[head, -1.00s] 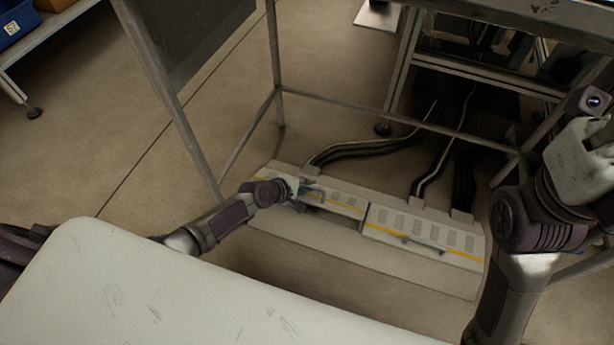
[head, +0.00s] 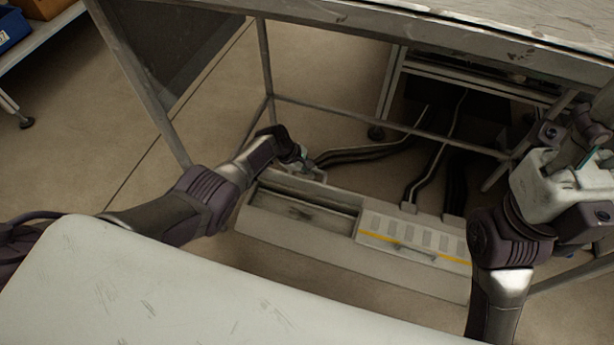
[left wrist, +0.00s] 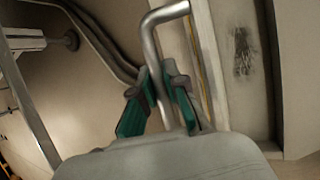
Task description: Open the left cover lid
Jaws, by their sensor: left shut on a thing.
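The left cover lid (head: 318,188) is swung up and stands steeply at the back of the long pale floor box. Below it the left compartment (head: 300,207) is open and dark inside. My left gripper (head: 303,154) is at the lid's raised edge. In the left wrist view, its green-padded fingers (left wrist: 160,100) are shut around the bent metal handle (left wrist: 168,14), beside the lid's yellow-striped face (left wrist: 203,62). The right cover lid (head: 412,238) lies closed, with its handle and yellow stripe showing. My right gripper (head: 575,165) is raised at the right, away from the box; its fingers are unclear.
Dark cables (head: 365,153) run from behind the box. A metal table frame (head: 268,80) stands around and over it, with a crossbar behind the raised lid. A pale worn surface (head: 180,285) fills the front left. Open floor (head: 60,150) lies at the left.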

